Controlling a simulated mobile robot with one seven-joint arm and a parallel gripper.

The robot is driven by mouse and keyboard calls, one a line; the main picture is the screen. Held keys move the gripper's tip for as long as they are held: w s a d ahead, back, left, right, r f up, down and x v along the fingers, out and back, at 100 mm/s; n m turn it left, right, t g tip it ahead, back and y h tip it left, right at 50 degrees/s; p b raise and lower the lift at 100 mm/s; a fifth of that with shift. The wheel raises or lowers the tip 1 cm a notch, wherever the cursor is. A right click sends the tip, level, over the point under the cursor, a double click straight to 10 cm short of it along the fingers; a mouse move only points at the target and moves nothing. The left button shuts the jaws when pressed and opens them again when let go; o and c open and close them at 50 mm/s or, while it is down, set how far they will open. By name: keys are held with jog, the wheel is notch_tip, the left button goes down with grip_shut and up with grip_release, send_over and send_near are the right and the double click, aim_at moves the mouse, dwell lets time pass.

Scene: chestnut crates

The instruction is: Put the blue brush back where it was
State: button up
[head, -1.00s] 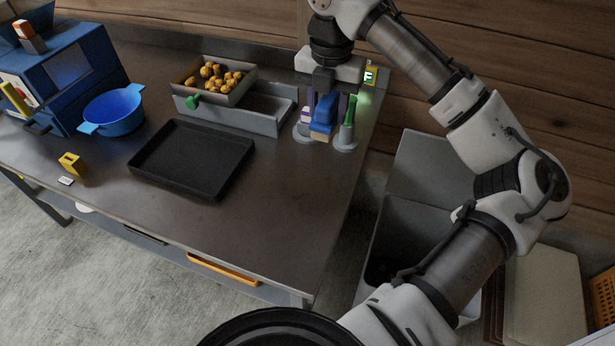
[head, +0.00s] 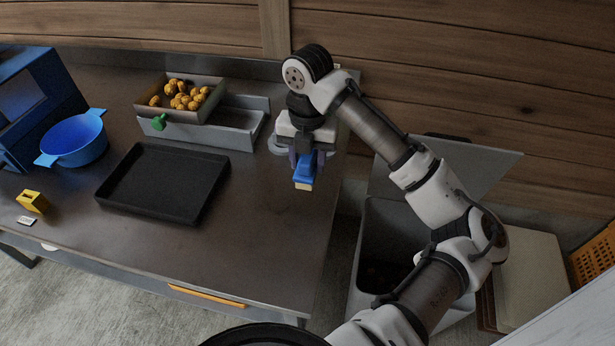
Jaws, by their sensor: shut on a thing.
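My gripper (head: 306,160) is shut on the blue brush (head: 306,170), near the back right corner of the dark worktop (head: 258,215). The brush has a blue body and a pale tan end that points down. From this view I cannot tell how far the tan end is above the worktop. Behind my gripper, part of a grey round stand (head: 277,145) shows on the left. My gripper hides the rest of that spot.
A black tray (head: 125,196) lies left of my gripper. Behind it are a grey open-topped crate (head: 207,120) of chestnuts and a grey low box (head: 222,137). A blue pot (head: 75,140) stands left. An open bin (head: 368,235) is right of the table.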

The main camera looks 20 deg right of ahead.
aim_at(307, 178)
jog(key=shift+f, duration=3.05)
jog(key=shift+f, duration=0.1)
jog(key=shift+f, duration=0.15)
jog(key=o, duration=0.9)
notch_tip(307, 178, up, 13)
jog(key=shift+f+b, duration=0.2)
jog(key=shift+b, duration=0.1)
